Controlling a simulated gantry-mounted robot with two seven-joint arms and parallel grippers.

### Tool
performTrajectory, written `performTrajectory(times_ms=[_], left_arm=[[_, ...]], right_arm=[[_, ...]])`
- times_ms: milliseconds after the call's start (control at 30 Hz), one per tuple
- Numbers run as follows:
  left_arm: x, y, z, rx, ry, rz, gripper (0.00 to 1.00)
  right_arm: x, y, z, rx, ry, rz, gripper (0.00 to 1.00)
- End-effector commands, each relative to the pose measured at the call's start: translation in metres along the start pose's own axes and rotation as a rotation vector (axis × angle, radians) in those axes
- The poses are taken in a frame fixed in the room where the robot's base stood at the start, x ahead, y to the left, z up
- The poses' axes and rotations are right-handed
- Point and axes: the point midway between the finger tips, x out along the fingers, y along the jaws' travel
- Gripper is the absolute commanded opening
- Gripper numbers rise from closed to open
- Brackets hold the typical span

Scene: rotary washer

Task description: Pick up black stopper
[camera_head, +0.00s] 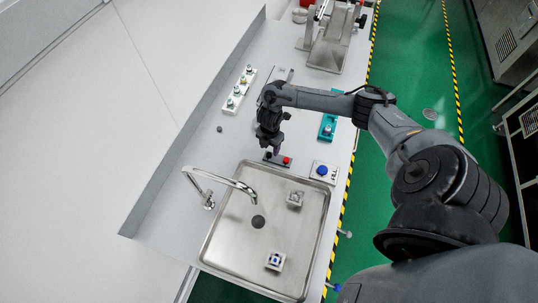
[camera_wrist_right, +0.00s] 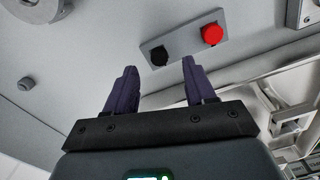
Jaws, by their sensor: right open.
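The black stopper (camera_wrist_right: 159,56) stands on a small grey plate (camera_wrist_right: 183,36) beside a red stopper (camera_wrist_right: 212,34). In the head view the black stopper (camera_head: 267,155) is at the left end of the plate, just behind the sink, partly by my gripper. My right gripper (camera_head: 270,148) points down over that end of the plate. In the wrist view its two fingers (camera_wrist_right: 159,68) are spread and empty, with the black stopper beyond and between the tips. Whether they touch it is not clear. My left gripper is in neither view.
A steel sink (camera_head: 222,232) with a curved faucet (camera_head: 222,182) lies in front. A blue button box (camera_head: 322,170) stands right of the plate, a teal device (camera_head: 327,128) behind it. A white rack (camera_head: 239,91) and a small grey knob (camera_head: 220,128) are to the left.

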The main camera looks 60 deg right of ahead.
Motion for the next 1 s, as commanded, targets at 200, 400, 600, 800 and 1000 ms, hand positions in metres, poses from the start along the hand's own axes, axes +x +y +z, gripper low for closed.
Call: performTrajectory(times_ms=[200,400,600,800,1000], left_arm=[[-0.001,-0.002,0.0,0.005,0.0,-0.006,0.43],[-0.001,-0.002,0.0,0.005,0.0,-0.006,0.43],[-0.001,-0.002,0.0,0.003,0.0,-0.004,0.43],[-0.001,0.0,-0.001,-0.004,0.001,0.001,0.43],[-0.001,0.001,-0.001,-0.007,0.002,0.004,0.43]], right_arm=[[0.03,0.0,-0.003,0.001,0.001,-0.003,0.54],[0.043,0.001,-0.003,0.0,0.0,-0.002,0.54],[0.044,0.001,-0.003,0.0,-0.001,-0.001,0.54],[0.044,0.001,-0.002,0.0,-0.001,-0.001,0.3],[0.044,0.001,-0.002,-0.001,-0.001,-0.001,0.0]])
